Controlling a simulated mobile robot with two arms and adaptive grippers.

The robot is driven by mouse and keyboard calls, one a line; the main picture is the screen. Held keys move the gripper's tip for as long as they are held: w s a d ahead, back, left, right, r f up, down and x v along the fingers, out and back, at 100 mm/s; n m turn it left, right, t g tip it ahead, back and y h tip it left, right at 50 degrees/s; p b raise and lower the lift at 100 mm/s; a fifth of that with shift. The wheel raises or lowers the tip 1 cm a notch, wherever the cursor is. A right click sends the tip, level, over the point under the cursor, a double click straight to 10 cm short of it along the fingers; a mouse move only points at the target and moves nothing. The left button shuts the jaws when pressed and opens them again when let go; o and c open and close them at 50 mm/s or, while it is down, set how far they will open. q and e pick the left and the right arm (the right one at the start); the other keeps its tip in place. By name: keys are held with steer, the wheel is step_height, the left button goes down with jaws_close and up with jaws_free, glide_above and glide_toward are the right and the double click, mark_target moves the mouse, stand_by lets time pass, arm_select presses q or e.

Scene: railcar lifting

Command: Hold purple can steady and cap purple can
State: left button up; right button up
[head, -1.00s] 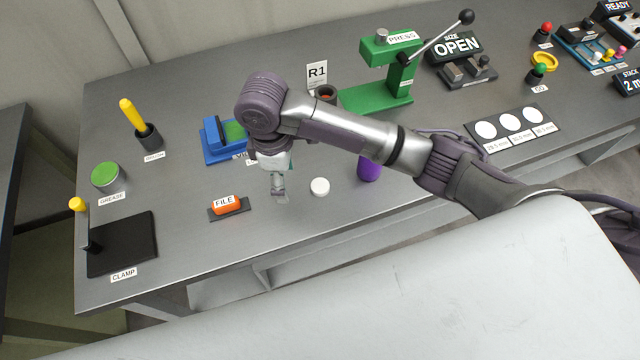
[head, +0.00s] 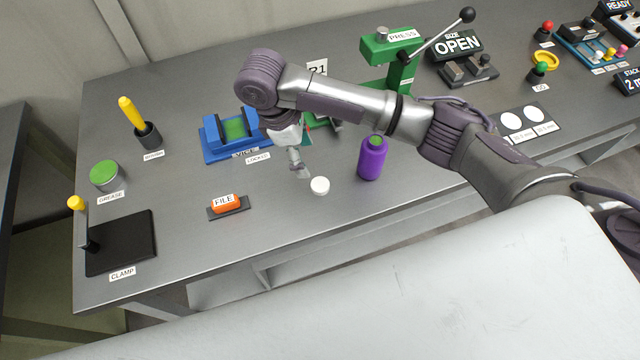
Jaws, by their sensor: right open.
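The purple can (head: 371,160) stands upright on the grey bench near its front edge, with a green top showing. A white round cap (head: 320,186) lies on the bench to the left of the can. My right gripper (head: 303,174) points down just behind and left of the cap, open, with nothing seen between its fingers. It appears apart from the cap, and the can stands to its right. My right arm passes above and behind the can. My left gripper is not in view.
A blue vise (head: 212,145) stands behind and left of my gripper. A green press (head: 385,50) stands at the back, partly hidden by my arm. Bench between file and cap is clear.

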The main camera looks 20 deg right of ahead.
glide_above(320, 184)
steer(key=w+a, duration=0.1)
steer(key=a, duration=0.1)
steer(key=x, duration=0.3)
steer(key=a+x, duration=0.1)
steer(key=x, duration=0.1)
steer(key=shift+w+f, duration=0.15)
steer(key=shift+w, duration=0.15)
steer(key=shift+s+d+f+p, duration=0.1)
steer(key=shift+f+p, duration=0.1)
steer(key=shift+p, duration=0.25)
steer(key=p+x, duration=0.1)
steer(key=x, duration=0.2)
steer(key=shift+s+f, duration=0.2)
steer(key=shift+f, duration=0.1)
steer(key=shift+d+f+p, duration=0.15)
steer(key=shift+f+p, duration=0.15)
steer(key=shift+f, duration=0.25)
steer(key=c, duration=0.9)
